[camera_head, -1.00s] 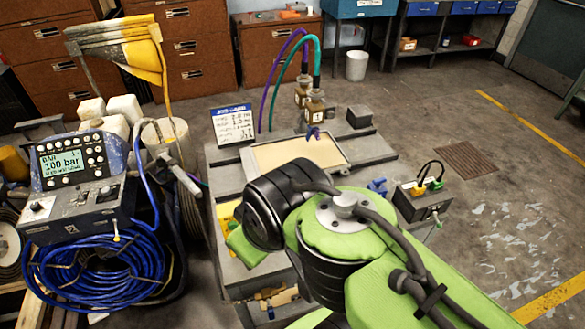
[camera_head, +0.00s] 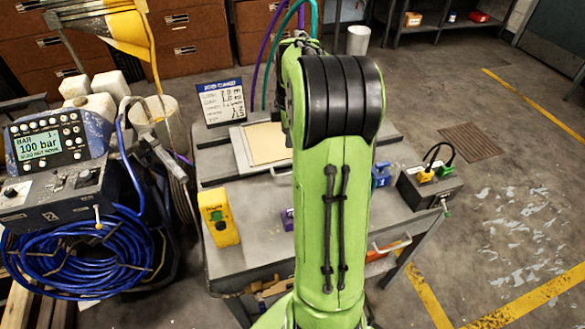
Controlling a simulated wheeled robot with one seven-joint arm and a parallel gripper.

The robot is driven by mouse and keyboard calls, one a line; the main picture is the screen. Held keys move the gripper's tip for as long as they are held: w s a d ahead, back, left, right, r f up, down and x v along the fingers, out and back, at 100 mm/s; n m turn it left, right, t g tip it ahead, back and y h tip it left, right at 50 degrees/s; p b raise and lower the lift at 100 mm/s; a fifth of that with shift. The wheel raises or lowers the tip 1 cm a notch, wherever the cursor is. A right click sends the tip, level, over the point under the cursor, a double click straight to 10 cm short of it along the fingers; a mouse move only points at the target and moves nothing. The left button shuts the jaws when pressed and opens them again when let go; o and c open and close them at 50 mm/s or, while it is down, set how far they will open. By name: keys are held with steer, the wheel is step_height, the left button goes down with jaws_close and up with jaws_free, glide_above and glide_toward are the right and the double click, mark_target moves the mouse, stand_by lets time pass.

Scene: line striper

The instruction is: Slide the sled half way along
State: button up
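My green arm (camera_head: 335,200) with its black joint rises through the middle of the view and covers much of the bench. My gripper is hidden behind the arm. I cannot make out the sled, because the arm covers the area above the cream panel. The cream panel (camera_head: 265,143) lies in its tray on the bench, and only its left part shows. A purple hose (camera_head: 270,50) and a teal hose (camera_head: 272,75) run down behind the arm, and their lower ends are hidden.
The bench (camera_head: 255,190) holds a job card (camera_head: 221,101), a yellow device (camera_head: 219,219) and a blue item (camera_head: 380,175). A grey box (camera_head: 432,186) with yellow and green plugs sits at its right edge. A pump unit (camera_head: 50,160) and coiled blue hose (camera_head: 85,255) stand left. Open floor lies right.

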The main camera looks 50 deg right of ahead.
steer(key=shift+n, duration=0.6)
steer(key=d+b+x, duration=0.1)
steer(key=x, duration=0.5)
steer(key=b+x, duration=0.1)
steer(key=x, duration=0.5)
steer(key=s+d+b+x, duration=0.1)
steer(key=x, duration=0.5)
steer(key=shift+d+f+b, duration=0.3)
steer(key=shift+d+f, duration=0.05)
steer(key=shift+d, duration=0.05)
steer(key=shift+c, duration=0.5)
jaws_close()
